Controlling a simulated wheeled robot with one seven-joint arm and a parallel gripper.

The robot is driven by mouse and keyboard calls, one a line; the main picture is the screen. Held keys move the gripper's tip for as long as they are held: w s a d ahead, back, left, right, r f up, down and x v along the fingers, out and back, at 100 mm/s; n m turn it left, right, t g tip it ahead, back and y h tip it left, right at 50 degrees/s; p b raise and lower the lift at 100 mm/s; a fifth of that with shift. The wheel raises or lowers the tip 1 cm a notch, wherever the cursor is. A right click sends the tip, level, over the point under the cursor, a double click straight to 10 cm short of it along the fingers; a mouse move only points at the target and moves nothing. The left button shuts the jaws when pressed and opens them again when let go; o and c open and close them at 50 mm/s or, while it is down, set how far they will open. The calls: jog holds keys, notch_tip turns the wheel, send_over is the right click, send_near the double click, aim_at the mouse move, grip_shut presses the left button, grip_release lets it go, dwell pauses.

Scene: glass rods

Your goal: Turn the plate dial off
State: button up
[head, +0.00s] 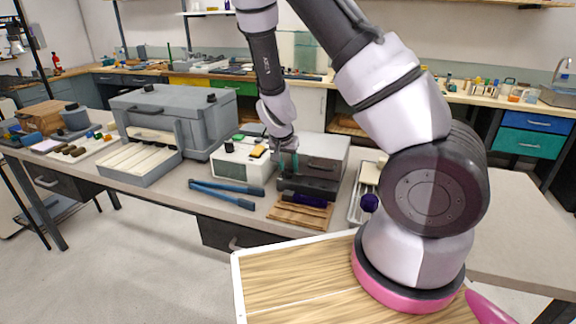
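My gripper (288,163) points down in the middle of the bench, with its teal fingertips just above or at the back of a dark low unit (308,188). The fingers are small in this view, and I cannot tell whether they are open or shut. A white box-shaped device (238,166) with green and yellow parts on top and dark marks on its front stands just left of the gripper. A grey box (322,155) stands just right of and behind the gripper. I cannot make out clearly which part is the plate dial; it may be hidden or too small.
Blue long-handled tongs (226,193) lie on the bench (178,193) in front of the white device. A wooden slatted board (300,214) lies before the dark unit. A large grey furnace-like box (172,118) and a tray (139,166) stand left. A metal tray (357,207) lies right.

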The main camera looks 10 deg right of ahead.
dwell(0.3)
jog(key=v, duration=1)
jog(key=shift+r, duration=0.4)
jog(key=shift+s, duration=0.15)
jog(key=s+d+r+t+y, duration=0.1)
jog(key=s+d+r, duration=0.1)
jog(key=s+r, duration=0.4)
jog(key=s+d+r+n+t+y, duration=0.1)
jog(key=s+r, duration=0.5)
jog(key=r, duration=0.6)
jog(key=s+d+r+n+t+y, duration=0.1)
jog(key=s+d+r, duration=0.3)
jog(key=r, duration=0.5)
jog(key=s+y, duration=0.1)
jog(key=s, duration=0.1)
jog(key=shift+s+r+y, duration=0.3)
jog(key=shift+s+r, duration=0.05)
jog(key=shift+r, duration=0.05)
